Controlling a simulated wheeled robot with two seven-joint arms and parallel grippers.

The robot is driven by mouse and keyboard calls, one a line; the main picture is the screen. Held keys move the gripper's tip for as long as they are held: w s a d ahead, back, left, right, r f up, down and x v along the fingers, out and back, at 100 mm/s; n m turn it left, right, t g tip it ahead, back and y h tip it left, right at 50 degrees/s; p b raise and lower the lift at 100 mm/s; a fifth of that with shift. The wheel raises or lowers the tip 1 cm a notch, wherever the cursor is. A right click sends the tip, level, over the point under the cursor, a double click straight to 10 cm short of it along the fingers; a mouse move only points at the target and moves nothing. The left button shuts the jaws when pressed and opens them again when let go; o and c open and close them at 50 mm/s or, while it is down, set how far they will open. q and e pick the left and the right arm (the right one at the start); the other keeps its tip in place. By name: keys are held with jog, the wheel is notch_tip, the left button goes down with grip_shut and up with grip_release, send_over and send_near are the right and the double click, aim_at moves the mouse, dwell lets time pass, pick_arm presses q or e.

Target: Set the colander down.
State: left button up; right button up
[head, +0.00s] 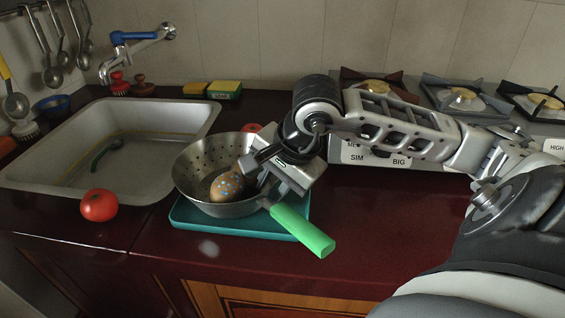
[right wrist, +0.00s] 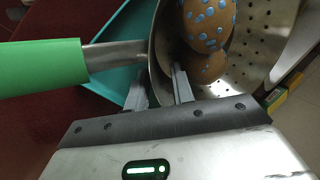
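The metal colander (head: 190,165), with a perforated wall and a green handle (head: 303,231), is over the teal board on the counter. I cannot tell whether its base touches the board. A brown egg-shaped object with blue dots (head: 228,187) lies inside it. My right gripper (head: 250,170) is at the colander's right side near the handle. In the right wrist view its two fingers (right wrist: 160,85) are close together on either side of the colander wall (right wrist: 154,62), shut on it. The handle (right wrist: 40,67) sticks out to the left there. My left gripper is not in view.
The teal board (head: 190,220) lies near the counter's front edge. A tomato (head: 99,205) stands left of it, before the sink (head: 150,135). Sponges (head: 225,89) lie behind. Gas burners (head: 463,97) are at the back right. The counter right of the board is largely clear.

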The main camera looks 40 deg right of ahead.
jog(key=v, duration=1.1)
jog(key=shift+s+r, duration=0.1)
jog(key=shift+s, duration=0.05)
